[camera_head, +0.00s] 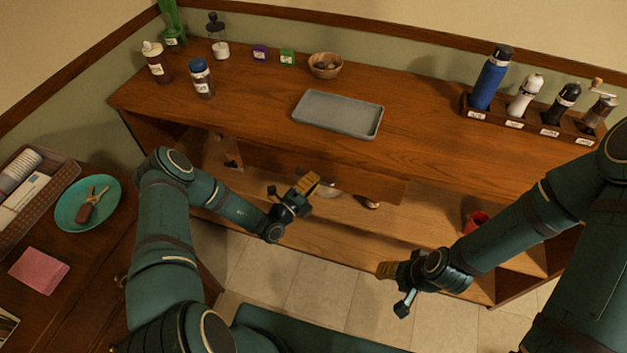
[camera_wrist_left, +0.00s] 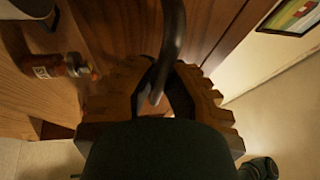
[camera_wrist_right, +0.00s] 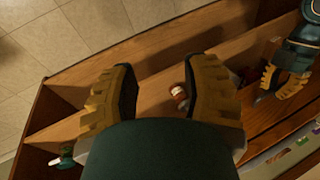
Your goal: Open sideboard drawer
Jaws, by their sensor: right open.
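The wooden sideboard (camera_head: 440,140) spans the head view. Its drawer front (camera_head: 375,190) hangs below the top's front edge, near the middle; how far it stands out I cannot tell. My left gripper (camera_head: 308,184) is at this front. In the left wrist view, a dark curved drawer handle (camera_wrist_left: 172,35) runs between the fingers of my left gripper (camera_wrist_left: 168,75), which are closed in around it. The gripper hides the handle in the head view. My right gripper (camera_head: 385,270) is open and empty, in front of the lower shelf; it also shows in the right wrist view (camera_wrist_right: 160,75).
A grey tray (camera_head: 338,114), a wooden bowl (camera_head: 326,65), bottles and a rack (camera_head: 530,124) stand on the top. A small bottle (camera_wrist_left: 62,66) and a red cup (camera_head: 476,221) are on the lower shelf. A side table with a teal plate (camera_head: 70,210) stands left.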

